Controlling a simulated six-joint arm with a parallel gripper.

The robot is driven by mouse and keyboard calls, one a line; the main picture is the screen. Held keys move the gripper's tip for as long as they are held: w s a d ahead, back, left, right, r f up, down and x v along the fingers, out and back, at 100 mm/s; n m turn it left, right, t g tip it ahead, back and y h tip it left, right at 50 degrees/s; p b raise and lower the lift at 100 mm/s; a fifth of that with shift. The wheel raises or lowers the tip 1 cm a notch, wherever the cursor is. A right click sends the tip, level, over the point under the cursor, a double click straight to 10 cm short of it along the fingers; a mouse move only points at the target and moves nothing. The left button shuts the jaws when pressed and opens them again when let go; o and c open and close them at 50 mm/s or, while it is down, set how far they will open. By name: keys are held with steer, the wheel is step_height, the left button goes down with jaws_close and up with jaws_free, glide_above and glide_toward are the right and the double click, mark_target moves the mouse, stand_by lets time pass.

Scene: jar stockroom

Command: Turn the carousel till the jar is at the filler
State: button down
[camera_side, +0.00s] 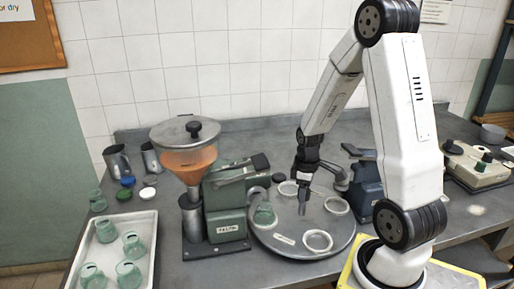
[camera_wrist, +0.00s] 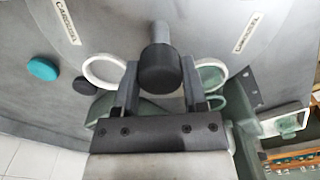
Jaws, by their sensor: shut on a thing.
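The round grey carousel (camera_side: 330,262) lies flat on the bench, with several white rings on top. A green glass jar (camera_side: 264,215) stands on its left side, close beside the green filler (camera_side: 226,200). I cannot tell whether it is exactly under the outlet. The filler's hopper (camera_side: 188,160) holds orange material. My gripper (camera_side: 303,207) points down over the carousel's middle. In the wrist view my gripper (camera_wrist: 160,95) is shut on a black-topped grey post (camera_wrist: 160,68). A white ring (camera_wrist: 103,71) lies left of the fingers; green glass (camera_wrist: 211,78) shows to the right.
A white tray (camera_side: 146,222) with several green jars stands at the left. A dark blue machine (camera_side: 367,180) stands right of the carousel.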

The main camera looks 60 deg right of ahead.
stand_by(0.3)
steer(key=shift+c, duration=0.7)
jaws_free()
steer(key=shift+r, duration=0.15)
steer(key=shift+r, duration=3.75)
steer(key=shift+a, duration=0.1)
steer(key=w+a+f+m+t, duration=0.1)
steer(key=a, duration=0.9)
steer(key=w+a+f+m+t, duration=0.1)
steer(key=a, duration=0.8)
steer(key=shift+w+a+f+t, duration=0.15)
steer(key=shift+a+f+t, duration=0.15)
steer(key=shift+a+f, duration=0.05)
